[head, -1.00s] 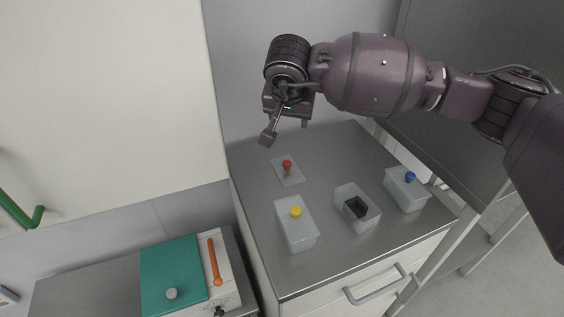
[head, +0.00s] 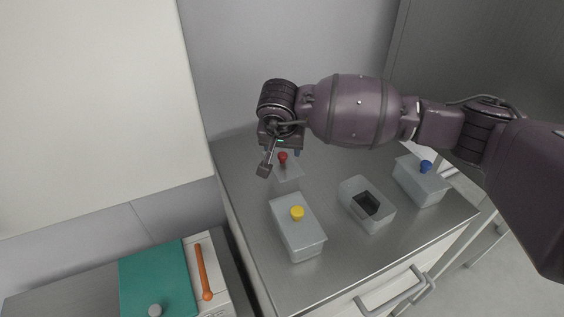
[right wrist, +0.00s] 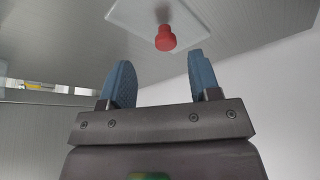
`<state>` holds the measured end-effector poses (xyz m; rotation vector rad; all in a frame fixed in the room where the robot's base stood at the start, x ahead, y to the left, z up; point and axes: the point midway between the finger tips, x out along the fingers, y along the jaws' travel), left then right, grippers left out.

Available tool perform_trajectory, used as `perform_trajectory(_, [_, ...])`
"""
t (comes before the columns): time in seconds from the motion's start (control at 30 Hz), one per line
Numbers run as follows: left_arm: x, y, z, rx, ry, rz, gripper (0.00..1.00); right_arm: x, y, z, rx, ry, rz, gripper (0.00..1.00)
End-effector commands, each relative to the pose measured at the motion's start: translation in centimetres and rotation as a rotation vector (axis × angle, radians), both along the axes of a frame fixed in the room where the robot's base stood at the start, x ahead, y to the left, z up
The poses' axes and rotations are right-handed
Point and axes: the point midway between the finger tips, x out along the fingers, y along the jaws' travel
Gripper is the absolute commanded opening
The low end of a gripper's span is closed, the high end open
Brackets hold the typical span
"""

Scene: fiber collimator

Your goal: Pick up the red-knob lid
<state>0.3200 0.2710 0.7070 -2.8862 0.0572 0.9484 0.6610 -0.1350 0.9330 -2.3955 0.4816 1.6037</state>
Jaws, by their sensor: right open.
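The red-knob lid (head: 288,178) is a flat translucent plate lying on the metal countertop. Its red knob (head: 283,158) stands up from it and is partly crowded by my right gripper in the head view. My right gripper (head: 281,162) is right above and beside the knob, pointing down. In the right wrist view the blue fingertips (right wrist: 162,78) are spread apart and empty. The lid (right wrist: 186,30) and red knob (right wrist: 165,38) show beyond them, between the finger lines and not touched there. My left gripper is not in view.
A box with a yellow-knob lid (head: 290,228) stands in front of the red-knob lid. An open box (head: 352,190) with a dark object inside is to its right. A blue-knob box (head: 420,184) is farther right. A teal panel (head: 155,280) and orange handle (head: 203,272) are at lower left.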

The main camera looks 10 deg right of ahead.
Motion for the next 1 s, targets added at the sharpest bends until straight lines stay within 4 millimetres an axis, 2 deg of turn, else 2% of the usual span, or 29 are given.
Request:
perform_trajectory(0.17, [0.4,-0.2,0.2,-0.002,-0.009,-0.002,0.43,0.5,0.1,-1.1,0.001,0.002,-0.001,0.57])
perform_trajectory(0.43, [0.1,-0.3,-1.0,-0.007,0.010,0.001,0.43,2.0,-0.1,-4.4,0.001,0.003,-0.002,0.57])
perform_trajectory(0.7, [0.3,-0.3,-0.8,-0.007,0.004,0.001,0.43,2.3,-0.3,-4.6,0.001,-0.001,-0.001,0.57])
perform_trajectory(0.77, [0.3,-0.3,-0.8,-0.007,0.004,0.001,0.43,2.2,-0.3,-4.6,0.001,-0.001,-0.001,0.51])
perform_trajectory(1.0, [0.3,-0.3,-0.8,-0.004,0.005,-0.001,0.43,2.2,-0.2,-4.6,0.001,-0.001,-0.001,0.14])
